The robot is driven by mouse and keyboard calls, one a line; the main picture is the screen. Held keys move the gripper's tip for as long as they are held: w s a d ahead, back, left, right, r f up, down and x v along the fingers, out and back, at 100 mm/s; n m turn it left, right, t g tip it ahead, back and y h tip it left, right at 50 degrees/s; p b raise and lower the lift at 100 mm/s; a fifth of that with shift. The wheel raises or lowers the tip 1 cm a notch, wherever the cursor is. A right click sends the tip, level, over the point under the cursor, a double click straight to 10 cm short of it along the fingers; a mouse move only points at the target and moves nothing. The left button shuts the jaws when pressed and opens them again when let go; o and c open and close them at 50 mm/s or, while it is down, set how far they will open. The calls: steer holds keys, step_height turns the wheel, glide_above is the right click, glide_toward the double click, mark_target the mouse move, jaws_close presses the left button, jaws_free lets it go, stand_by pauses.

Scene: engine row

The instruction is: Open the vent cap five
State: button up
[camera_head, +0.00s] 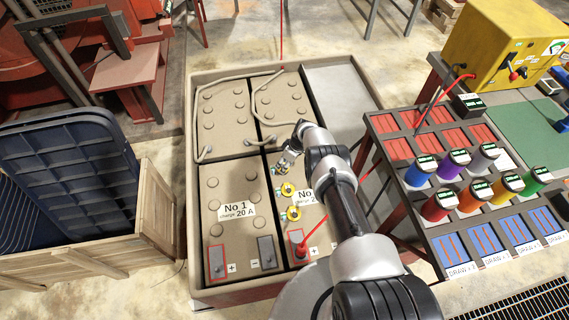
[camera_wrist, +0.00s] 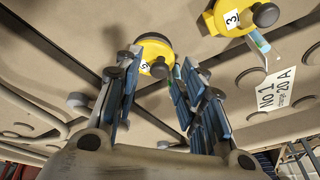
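The vent cap five (camera_wrist: 152,56) is a yellow round cap with a dark knob and a white "5" label, at the top centre of the wrist view. My gripper (camera_wrist: 155,75) is open, with its blue-padded fingers apart on either side of the cap in that view. I cannot tell whether they touch it. In the head view my gripper (camera_head: 285,163) is low over the No 2 battery, beyond two yellow caps. It hides part of the battery top, and cap five cannot be clearly made out there.
Vent cap three (camera_wrist: 236,17) sits close by at the upper right of the wrist view. A grey cable (camera_head: 261,105) lies over the back batteries. A red lead clamp (camera_head: 301,249) stands at the front. A table with coloured cans (camera_head: 435,206) borders the right.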

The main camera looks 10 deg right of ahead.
steer(key=shift+d+r, duration=0.2)
steer(key=shift+r, duration=0.45)
steer(key=v, duration=0.6)
steer(key=shift+r, duration=0.35)
steer(key=shift+s+d, duration=0.1)
steer(key=shift+s, duration=0.05)
steer(key=shift+c, duration=0.3)
